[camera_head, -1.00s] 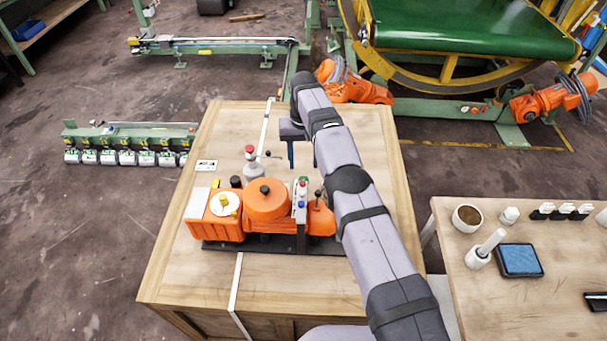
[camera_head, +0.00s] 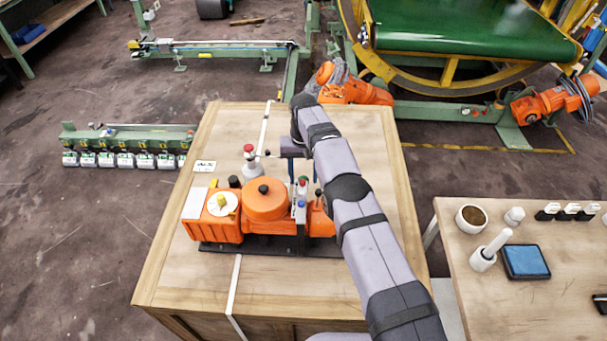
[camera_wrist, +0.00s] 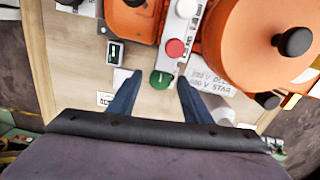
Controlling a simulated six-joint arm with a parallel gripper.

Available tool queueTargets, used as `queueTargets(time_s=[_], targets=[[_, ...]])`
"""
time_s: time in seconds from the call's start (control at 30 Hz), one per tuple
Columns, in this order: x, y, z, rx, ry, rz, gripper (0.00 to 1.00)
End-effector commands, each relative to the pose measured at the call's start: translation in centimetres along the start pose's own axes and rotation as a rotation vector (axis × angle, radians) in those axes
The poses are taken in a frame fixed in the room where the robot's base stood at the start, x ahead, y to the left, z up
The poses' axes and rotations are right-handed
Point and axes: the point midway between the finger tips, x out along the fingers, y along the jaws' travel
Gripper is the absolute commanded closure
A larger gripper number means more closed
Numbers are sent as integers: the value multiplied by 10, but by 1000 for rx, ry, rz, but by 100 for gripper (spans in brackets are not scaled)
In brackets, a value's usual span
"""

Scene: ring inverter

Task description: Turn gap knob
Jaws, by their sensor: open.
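The orange machine (camera_head: 222,232) stands on a dark base on the wooden cabinet. It carries a yellow knob (camera_head: 222,200) on a white dial, a black knob (camera_head: 264,189) on its round drum, and a small dark knob (camera_head: 317,194) on its right block. I cannot tell which is the gap knob. The drum's black knob (camera_wrist: 295,42) also shows in the wrist view, at right. My gripper (camera_head: 297,180) is open and empty behind the button box. In the wrist view, its blue fingers (camera_wrist: 159,76) appear either side of a green button (camera_wrist: 161,79), contact unclear.
The button box also has a red button (camera_wrist: 175,48). A grey device with a red ball (camera_head: 249,149) stands behind the drum, left of my gripper. A side table (camera_head: 459,262) at right holds a blue pad and a cup. The cabinet top's front is clear.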

Motion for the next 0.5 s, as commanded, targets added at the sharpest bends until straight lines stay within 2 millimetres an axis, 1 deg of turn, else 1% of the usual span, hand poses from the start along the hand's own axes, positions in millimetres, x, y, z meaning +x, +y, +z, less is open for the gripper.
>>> queueTargets(time_s=[0.2,0.23,0.27,0.3,0.37,0.4,0.5], targets=[[1,0,0,0,0,0,55],[1,0,0,0,0,0,60],[1,0,0,0,0,0,67],[1,0,0,0,0,0,76],[1,0,0,0,0,0,91],[1,0,0,0,0,0,96],[1,0,0,2,0,0,96]])
